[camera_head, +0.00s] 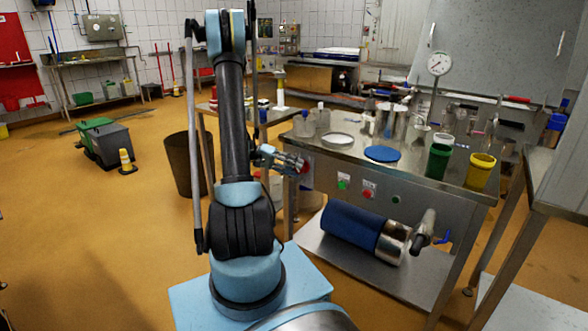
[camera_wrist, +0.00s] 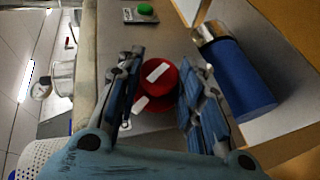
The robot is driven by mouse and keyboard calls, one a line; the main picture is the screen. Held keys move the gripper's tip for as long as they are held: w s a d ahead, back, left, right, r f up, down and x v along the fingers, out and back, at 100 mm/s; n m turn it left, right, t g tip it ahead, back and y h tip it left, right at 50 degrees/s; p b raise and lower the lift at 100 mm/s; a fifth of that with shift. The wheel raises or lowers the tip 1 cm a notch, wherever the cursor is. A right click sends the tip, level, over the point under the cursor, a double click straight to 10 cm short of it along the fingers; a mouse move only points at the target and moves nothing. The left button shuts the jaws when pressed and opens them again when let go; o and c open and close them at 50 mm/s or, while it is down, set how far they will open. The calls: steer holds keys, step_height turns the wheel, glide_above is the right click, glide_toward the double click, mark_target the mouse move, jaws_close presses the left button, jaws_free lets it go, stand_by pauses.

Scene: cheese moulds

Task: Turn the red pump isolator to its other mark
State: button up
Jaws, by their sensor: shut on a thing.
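The red pump isolator (camera_wrist: 163,88) is a round red knob with white marks, one across its face and one lower at its left side. It sits between the fingers of my gripper (camera_wrist: 160,92) in the wrist view, and the fingers close on its two sides. In the head view the isolator (camera_head: 304,166) is a small red spot at the left end of the steel table's front panel. My gripper (camera_head: 290,161) reaches it from the left there. The wrist view does not make clear which mark the isolator points to.
A green button (camera_wrist: 146,9) is near the isolator; a red button (camera_head: 368,193) is further right on the panel. A blue-and-steel cylinder (camera_head: 350,224) lies on the lower shelf. Containers, including a green tub (camera_head: 438,161), stand on the tabletop (camera_head: 335,155). A brown bin (camera_head: 184,166) stands left.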

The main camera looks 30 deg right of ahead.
steer(key=shift+w+f+g, duration=0.1)
steer(key=shift+f+g, duration=0.05)
steer(key=shift+g, duration=0.15)
stand_by(0.4)
steer(key=o, duration=1.1)
steer(key=shift+c, duration=0.2)
steer(key=shift+r, duration=5)
